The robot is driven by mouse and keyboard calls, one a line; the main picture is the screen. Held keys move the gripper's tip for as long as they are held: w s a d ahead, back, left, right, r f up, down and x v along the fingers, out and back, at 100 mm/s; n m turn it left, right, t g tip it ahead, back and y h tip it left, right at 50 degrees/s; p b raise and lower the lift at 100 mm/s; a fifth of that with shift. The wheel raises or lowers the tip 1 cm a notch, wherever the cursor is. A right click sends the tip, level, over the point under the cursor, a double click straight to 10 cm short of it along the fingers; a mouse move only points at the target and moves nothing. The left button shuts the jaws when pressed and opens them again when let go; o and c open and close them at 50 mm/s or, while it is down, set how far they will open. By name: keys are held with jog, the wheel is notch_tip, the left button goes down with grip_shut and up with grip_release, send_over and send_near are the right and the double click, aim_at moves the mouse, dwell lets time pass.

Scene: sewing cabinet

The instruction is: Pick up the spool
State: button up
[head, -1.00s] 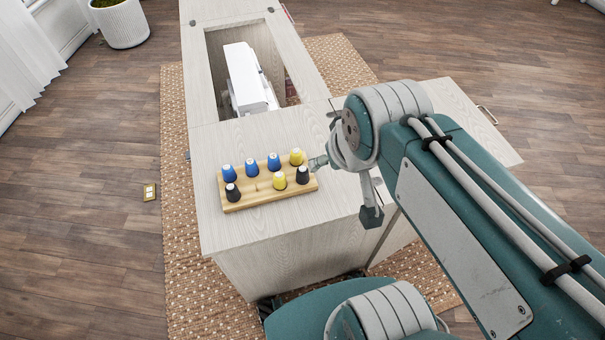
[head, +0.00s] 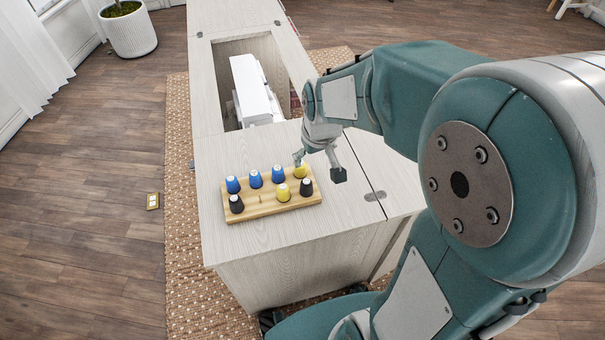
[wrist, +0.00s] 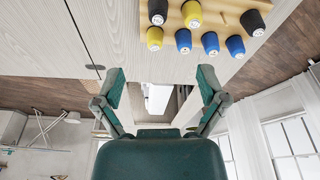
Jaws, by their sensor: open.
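Several spools stand upright in a wooden rack on the cabinet top. In the head view the back row has blue spools (head: 255,179) and a yellow spool (head: 300,170) at its right end. The front row has a black spool (head: 236,204), a yellow spool (head: 283,192) and another black spool (head: 306,187). My gripper (head: 319,167) is open and empty at the rack's right end, one finger close to the back yellow spool; contact cannot be told. In the wrist view the open fingers (wrist: 160,85) point at the cabinet, with the spools at the top.
The wooden rack (head: 262,207) sits on the pale cabinet (head: 225,235). A white sewing machine (head: 253,88) lies in the opening behind it. Cabinet top is free left and right of the rack. A white plant pot (head: 130,33) stands far left.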

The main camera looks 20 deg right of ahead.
jog(key=g, duration=0.1)
send_near(306, 183)
jog(key=f, duration=0.3)
jog(key=w+f, duration=0.1)
jog(key=f, duration=0.3)
jog(key=w+f, duration=0.1)
jog(key=f, duration=0.3)
jog(key=shift+f, duration=0.2)
jog(key=c, duration=1)
